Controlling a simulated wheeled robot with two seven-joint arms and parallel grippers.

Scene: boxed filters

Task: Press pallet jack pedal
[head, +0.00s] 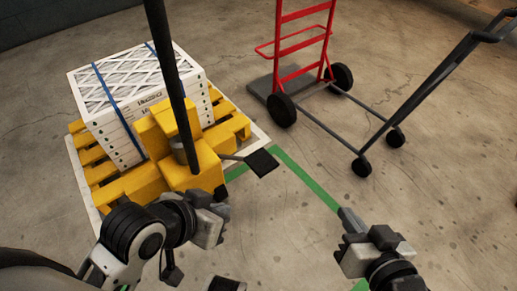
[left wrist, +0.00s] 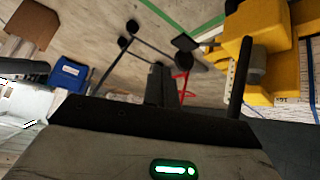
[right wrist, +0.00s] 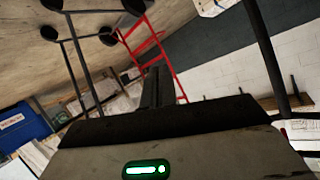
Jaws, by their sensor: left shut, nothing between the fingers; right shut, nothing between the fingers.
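The yellow pallet jack (head: 195,168) stands at the left in the head view, with its forks in a yellow pallet. Its black pedal (head: 261,162) sticks out to the right on a thin arm. The pedal also shows in the left wrist view (left wrist: 186,42), beyond my fingers and apart from them. Its dark handle pole (head: 167,75) rises upward. My left gripper (head: 221,194) is shut and empty, nearer to me than the pedal and below-left of it in the picture. My right gripper (head: 348,216) is shut and empty over the floor, to the right of the pedal.
Boxed filters (head: 140,95) with blue straps sit on the pallet (head: 238,124). A red hand truck (head: 300,45) and a dark wheeled cart (head: 415,95) stand behind and to the right. Green floor tape (head: 305,180) runs past the pedal. Open concrete floor lies around the tape.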

